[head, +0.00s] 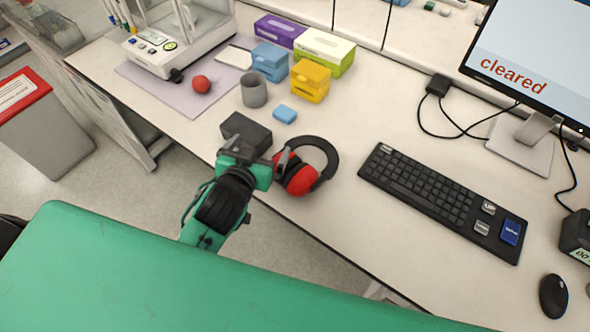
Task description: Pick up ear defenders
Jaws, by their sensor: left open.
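The ear defenders (301,179) have red cups and a black headband. They lie on the white bench near its front edge, in the middle of the head view. My left gripper (262,154) is open at the left side of the ear defenders, with a finger close to the red cup. I cannot tell whether it touches the cup. Part of the cup is hidden behind the gripper. My right gripper is not in view.
A grey cup (254,90), a light-blue block (285,114) and a yellow box (311,80) stand farther back. A black keyboard (430,195) lies to the right, with clear bench between.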

